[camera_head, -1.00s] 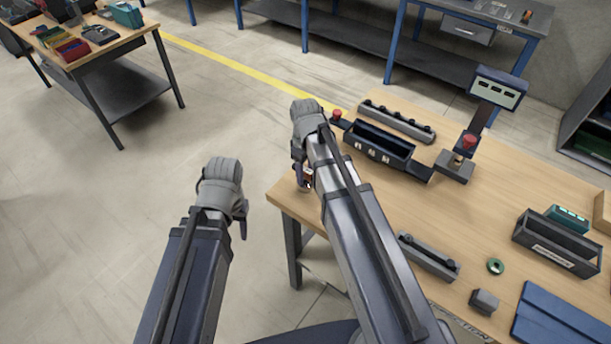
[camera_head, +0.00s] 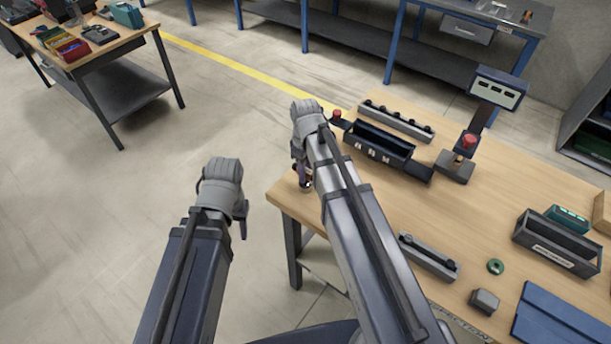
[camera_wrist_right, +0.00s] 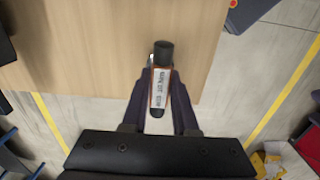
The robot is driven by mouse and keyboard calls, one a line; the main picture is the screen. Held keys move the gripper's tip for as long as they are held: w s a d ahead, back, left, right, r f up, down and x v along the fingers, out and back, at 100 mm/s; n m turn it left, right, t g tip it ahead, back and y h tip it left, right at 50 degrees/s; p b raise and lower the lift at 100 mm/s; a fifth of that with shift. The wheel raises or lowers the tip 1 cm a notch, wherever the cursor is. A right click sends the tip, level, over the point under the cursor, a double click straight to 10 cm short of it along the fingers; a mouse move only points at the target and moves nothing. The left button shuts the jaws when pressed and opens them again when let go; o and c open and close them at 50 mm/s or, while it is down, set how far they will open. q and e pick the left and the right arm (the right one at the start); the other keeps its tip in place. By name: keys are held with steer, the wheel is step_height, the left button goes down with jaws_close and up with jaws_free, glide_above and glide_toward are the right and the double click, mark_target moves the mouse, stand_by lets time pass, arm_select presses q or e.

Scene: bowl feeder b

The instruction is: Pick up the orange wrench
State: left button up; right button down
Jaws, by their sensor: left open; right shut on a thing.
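My right gripper (camera_wrist_right: 160,80) is shut on an elongated tool with orange edges, dark ends and a pale lettered label; it looks like the orange wrench (camera_wrist_right: 160,93). In the right wrist view the tool stands between the two fingers, over the table's edge. In the head view my right gripper (camera_head: 302,176) is at the table's near left corner, with only a small part of the tool visible below it. I cannot tell whether the tool touches the table. My left gripper (camera_head: 243,220) is open and empty, off the table to the left.
The wooden table (camera_head: 460,210) holds a dark bin (camera_head: 378,146), a display on a post (camera_head: 497,90), a grey rail (camera_head: 430,256), a green ring (camera_head: 495,266), a labelled tray (camera_head: 556,246) and a blue panel (camera_head: 560,318). Open floor lies left of the table.

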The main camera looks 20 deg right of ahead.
steer(key=shift+r, duration=0.1)
stand_by(0.7)
step_height(320, 180, up, 10)
steer(key=p, duration=1)
steer(key=shift+r+p, duration=0.25)
steer(key=shift+p, duration=0.05)
step_height(320, 180, down, 7)
steer(key=b, duration=0.7)
steer(key=shift+f, duration=0.1)
steer(key=shift+d+r, duration=0.1)
steer(key=shift+r, duration=0.1)
